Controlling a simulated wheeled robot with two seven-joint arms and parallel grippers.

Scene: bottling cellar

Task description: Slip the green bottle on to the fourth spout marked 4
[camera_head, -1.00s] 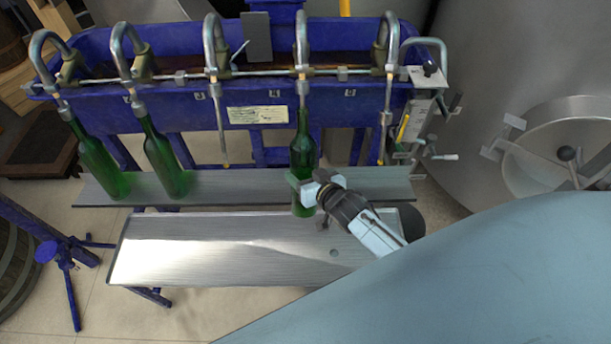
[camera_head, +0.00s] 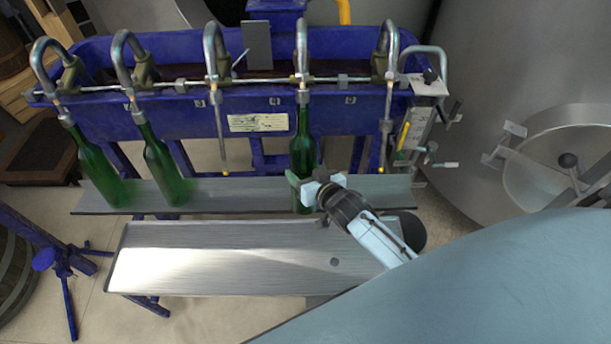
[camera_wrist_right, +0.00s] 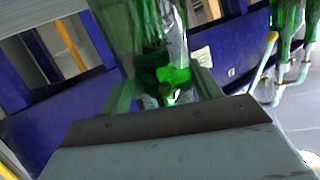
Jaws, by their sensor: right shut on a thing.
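The green bottle (camera_head: 303,152) is upright under the fourth spout (camera_head: 302,62) from the left. Its mouth meets the spout's lower fitting, and that spout's thin tube does not show outside the bottle. My right gripper (camera_head: 308,190) is shut on the bottle's lower body, at the front shelf edge. In the right wrist view the bottle (camera_wrist_right: 150,45) stands between the two fingers. Whether its base touches the shelf (camera_head: 235,192) is hard to tell. My left gripper is not in view.
Two green bottles (camera_head: 97,168) (camera_head: 164,165) hang on the first and second spouts. The third (camera_head: 214,60) and fifth (camera_head: 390,60) spouts have bare tubes hanging down. A bare metal tray (camera_head: 220,260) lies in front of the shelf. A steel tank (camera_head: 520,60) stands at right.

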